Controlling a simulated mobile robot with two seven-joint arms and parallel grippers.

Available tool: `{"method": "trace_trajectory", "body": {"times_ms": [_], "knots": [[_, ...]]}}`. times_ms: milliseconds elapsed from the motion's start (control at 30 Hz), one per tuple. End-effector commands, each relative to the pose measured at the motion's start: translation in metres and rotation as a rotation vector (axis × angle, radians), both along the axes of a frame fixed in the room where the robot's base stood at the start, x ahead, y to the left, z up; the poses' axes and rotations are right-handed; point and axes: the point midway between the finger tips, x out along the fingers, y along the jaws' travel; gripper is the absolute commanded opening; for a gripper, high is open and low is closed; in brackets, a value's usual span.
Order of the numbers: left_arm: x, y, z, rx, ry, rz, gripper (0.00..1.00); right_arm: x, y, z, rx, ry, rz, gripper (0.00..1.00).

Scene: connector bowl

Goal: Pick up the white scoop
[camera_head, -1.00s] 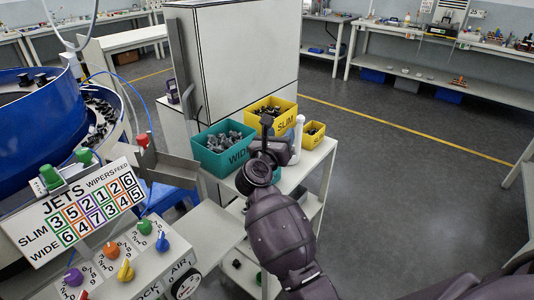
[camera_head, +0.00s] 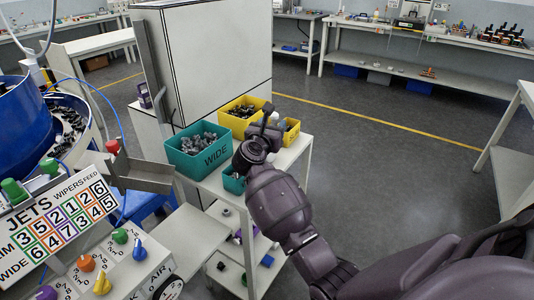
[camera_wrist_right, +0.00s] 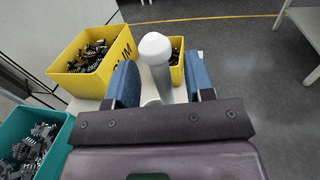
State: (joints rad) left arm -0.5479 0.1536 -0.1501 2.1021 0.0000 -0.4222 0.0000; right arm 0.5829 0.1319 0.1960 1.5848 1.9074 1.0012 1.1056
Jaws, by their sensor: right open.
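The white scoop (camera_wrist_right: 155,48) stands with its pale, round-ended handle upright in the right wrist view. Its handle is between the two blue fingers of my right gripper (camera_wrist_right: 161,80), which is open with a gap beside the handle. The scoop's lower part is hidden behind the gripper body. In the head view my right gripper (camera_head: 266,122) is over the small table, by the yellow bins, and covers most of the scoop. My left gripper is not in view.
A teal WIDE bin (camera_head: 188,168) and a yellow SLIM bin (camera_head: 232,126) hold dark connectors. A smaller yellow bin (camera_head: 291,134) is close beside the scoop. They stand on a white table (camera_head: 215,183). A control panel (camera_head: 125,262) is at left; open floor lies right.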

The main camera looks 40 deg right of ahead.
Motion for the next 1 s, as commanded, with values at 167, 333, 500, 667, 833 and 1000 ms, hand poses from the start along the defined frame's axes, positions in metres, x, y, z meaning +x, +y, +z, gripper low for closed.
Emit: {"method": "trace_trajectory", "body": {"times_ms": [167, 333, 500, 667, 833, 1000], "knots": [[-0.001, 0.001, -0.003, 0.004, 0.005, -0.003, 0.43, 0.012, -0.019, -0.002, -0.003, 0.003, 0.0, 0.49], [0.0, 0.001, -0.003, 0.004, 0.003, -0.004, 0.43, 0.015, -0.024, -0.002, 0.0, 0.001, 0.001, 0.49], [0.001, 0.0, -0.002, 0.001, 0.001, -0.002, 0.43, 0.015, -0.024, -0.001, 0.0, 0.001, 0.001, 0.49], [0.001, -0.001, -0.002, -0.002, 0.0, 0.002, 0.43, 0.015, -0.024, -0.001, -0.001, 0.001, 0.0, 0.27], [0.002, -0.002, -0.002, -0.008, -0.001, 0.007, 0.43, 0.015, -0.024, -0.001, -0.001, 0.001, 0.0, 0.01], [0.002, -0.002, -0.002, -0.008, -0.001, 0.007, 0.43, 0.015, -0.024, -0.001, -0.001, 0.0, 0.001, 0.0]]}}
